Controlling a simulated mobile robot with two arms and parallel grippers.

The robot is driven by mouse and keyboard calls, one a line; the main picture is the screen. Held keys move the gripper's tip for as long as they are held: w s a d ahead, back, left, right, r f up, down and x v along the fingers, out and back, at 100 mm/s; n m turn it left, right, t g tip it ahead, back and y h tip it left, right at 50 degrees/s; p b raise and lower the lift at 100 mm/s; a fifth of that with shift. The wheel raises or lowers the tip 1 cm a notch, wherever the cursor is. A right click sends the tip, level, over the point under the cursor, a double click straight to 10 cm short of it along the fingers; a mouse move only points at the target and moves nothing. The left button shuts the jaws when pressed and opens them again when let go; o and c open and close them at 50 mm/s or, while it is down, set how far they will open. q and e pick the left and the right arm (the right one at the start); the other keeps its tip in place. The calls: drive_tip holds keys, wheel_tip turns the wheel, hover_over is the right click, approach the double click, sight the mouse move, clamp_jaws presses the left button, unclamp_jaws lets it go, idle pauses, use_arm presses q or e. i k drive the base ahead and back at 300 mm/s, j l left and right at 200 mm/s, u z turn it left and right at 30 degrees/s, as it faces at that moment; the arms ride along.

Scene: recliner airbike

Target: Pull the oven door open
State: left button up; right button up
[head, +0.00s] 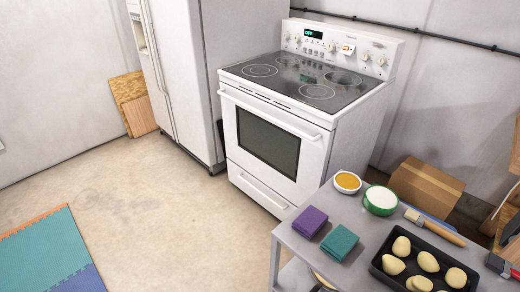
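The white oven (345,128) stands against the back wall, right of the fridge, with a black glass cooktop and a control panel with knobs and a green display. Its oven door (230,140) has a dark window and looks closed. The door handle (270,112) is a white bar along the door's top edge. A drawer front (255,190) sits below the door. Neither of my grippers shows in the head view.
A grey table (289,237) at the lower right holds two bowls, folded purple and teal cloths, a brush and a black tray with several pale dough pieces. A white fridge (175,60) stands left of the oven. The floor (150,200) in front is clear; mats (45,250) lie at lower left.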

sight(288, 153)
drive_tip(key=z, duration=0.6)
drive_tip(key=i+j+z, duration=0.2)
drive_tip(key=j, duration=0.15)
drive_tip(key=i+j+z, duration=0.15)
drive_tip(key=j, duration=0.2)
drive_tip(key=i+j+z, duration=0.2)
drive_tip(key=j, duration=0.2)
drive_tip(key=i+j+z, duration=0.15)
drive_tip(key=j, duration=0.25)
